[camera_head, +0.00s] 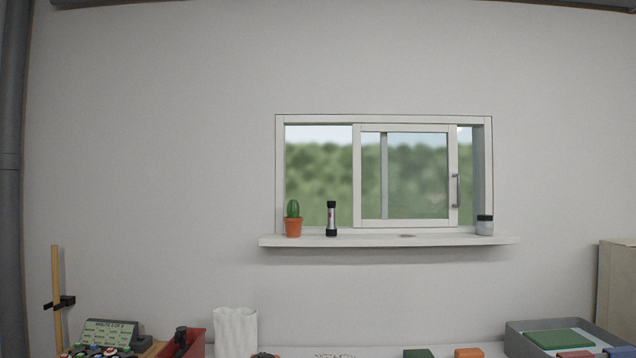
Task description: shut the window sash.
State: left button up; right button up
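The window sash (405,214) is a white sliding panel in the white window frame (383,119) on the back wall. It has a vertical grey handle (455,190) on its right side. A narrow open gap (465,165) shows between the sash's right edge and the frame's right jamb. Another gap or pane area with hedge and sky shows to the left of the sash; I cannot tell whether it is glazed. Neither gripper shows in the head view.
The window sill (360,240) holds a potted cactus (293,219), a black and silver flashlight (331,218) and a small dark-lidded jar (485,225) at the right end.

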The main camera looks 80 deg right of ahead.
aim_at(453, 178)
jog(key=z, duration=2.95)
jog(key=l+u, duration=0.25)
jog(key=u, duration=0.2)
jog(key=i+l+u, duration=0.1)
jog(key=l+u, duration=0.15)
jog(key=u, duration=0.2)
jog(key=l+u, duration=0.35)
jog(key=l, duration=0.5)
jog(key=k+l, duration=0.1)
jog(key=l, duration=0.8)
jog(key=k+l, duration=0.15)
jog(key=l, duration=0.25)
jog(key=i+u, duration=0.05)
